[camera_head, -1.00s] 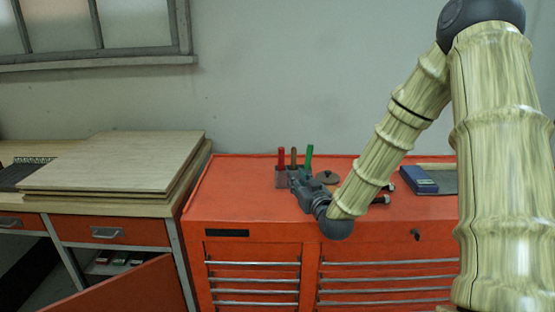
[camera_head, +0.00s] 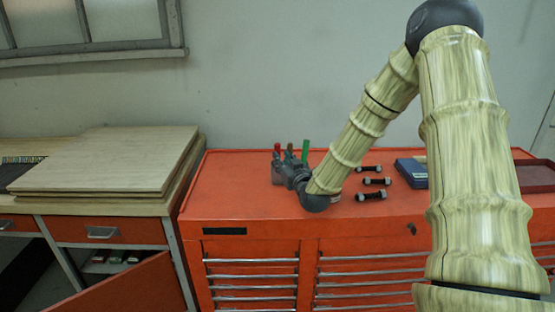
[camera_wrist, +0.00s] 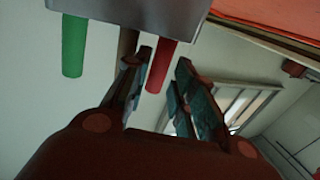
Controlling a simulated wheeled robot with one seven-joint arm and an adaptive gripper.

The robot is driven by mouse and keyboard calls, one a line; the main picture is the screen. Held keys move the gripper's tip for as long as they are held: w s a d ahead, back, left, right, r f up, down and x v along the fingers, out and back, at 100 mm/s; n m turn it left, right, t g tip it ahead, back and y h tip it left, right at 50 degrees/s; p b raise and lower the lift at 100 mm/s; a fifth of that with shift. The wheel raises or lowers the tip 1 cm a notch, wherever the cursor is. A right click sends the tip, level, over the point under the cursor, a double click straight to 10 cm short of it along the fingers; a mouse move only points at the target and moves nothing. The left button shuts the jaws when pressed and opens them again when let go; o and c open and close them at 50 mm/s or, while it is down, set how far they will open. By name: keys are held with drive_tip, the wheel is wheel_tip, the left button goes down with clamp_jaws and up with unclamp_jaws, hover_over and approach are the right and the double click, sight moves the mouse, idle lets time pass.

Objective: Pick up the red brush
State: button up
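The red brush (camera_head: 277,150) stands in a small grey holder at the back left of the orange cabinet top, with only its red handle showing. In the wrist view the red handle (camera_wrist: 160,66) hangs from the grey holder (camera_wrist: 150,12), as the picture is upside down. My gripper (camera_wrist: 158,80) is open, with one finger on each side of the red handle. A small gap shows at the right finger; contact at the left finger is unclear. In the head view my gripper (camera_head: 284,168) covers much of the holder.
A green handle (camera_head: 305,150) and a brown handle (camera_head: 290,151) stand beside the red one. The brown one (camera_wrist: 127,42) is close to my left finger in the wrist view. Several dark bolts (camera_head: 376,181) and a blue box (camera_head: 411,171) lie to the right.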

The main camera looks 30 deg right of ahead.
drive_tip(key=shift+w+d+f+p, duration=0.15)
drive_tip(key=shift+w+p, duration=0.1)
drive_tip(key=shift+w, duration=0.6)
drive_tip(key=shift+w+d+r+p, duration=0.15)
drive_tip(key=shift+w+p, duration=0.1)
drive_tip(key=shift+w, duration=0.6)
drive_tip(key=shift+f, duration=0.1)
drive_tip(key=c, duration=0.6)
clamp_jaws()
wheel_tip(320, 180, up, 10)
drive_tip(key=b, duration=0.2)
